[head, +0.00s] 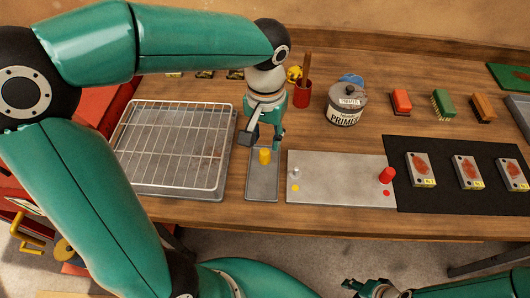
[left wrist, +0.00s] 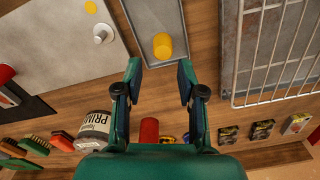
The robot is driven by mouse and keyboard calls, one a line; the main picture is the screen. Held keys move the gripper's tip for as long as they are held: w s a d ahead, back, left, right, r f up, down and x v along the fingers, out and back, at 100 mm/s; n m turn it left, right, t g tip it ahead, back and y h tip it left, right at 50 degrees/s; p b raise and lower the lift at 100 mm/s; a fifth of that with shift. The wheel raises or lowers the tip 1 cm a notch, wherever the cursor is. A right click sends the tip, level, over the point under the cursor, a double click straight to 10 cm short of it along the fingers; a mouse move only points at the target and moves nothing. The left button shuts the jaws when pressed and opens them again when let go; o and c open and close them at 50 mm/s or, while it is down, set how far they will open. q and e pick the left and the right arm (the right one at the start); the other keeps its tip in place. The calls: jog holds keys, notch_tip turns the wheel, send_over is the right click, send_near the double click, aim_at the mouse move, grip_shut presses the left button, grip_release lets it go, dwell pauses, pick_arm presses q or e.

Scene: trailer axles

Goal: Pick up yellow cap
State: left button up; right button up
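The yellow cap (head: 265,156) stands in a narrow grey metal tray (head: 262,189) on the wooden bench. In the left wrist view the yellow cap (left wrist: 162,46) lies just beyond the fingertips, about midway between them, and the tray (left wrist: 149,13) is around it. My left gripper (head: 262,141) is over the tray, pointing down; its fingers (left wrist: 160,70) are spread apart with nothing between them. My right gripper (head: 370,287) is at the bottom edge of the head view, partly cut off, away from the bench top; its fingers are unclear.
A wire rack on a tray (head: 172,190) stands left of the narrow tray. A light plate (head: 340,180) with a silver peg and a red cap (head: 387,174) lies to the right. A red cup (head: 302,94) and a primer tin (head: 345,106) stand behind.

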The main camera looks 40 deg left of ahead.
aim_at(265, 151)
pick_arm(q)
notch_tip(265, 151, down, 2)
jog(key=shift+s+f, duration=0.1)
jog(key=shift+w+a+f, duration=0.1)
jog(key=shift+w+f, duration=0.05)
jog(key=shift+f, duration=1.15)
jog(key=shift+w+a+f, duration=0.1)
jog(key=shift+f, duration=1.15)
jog(key=c, duration=0.5)
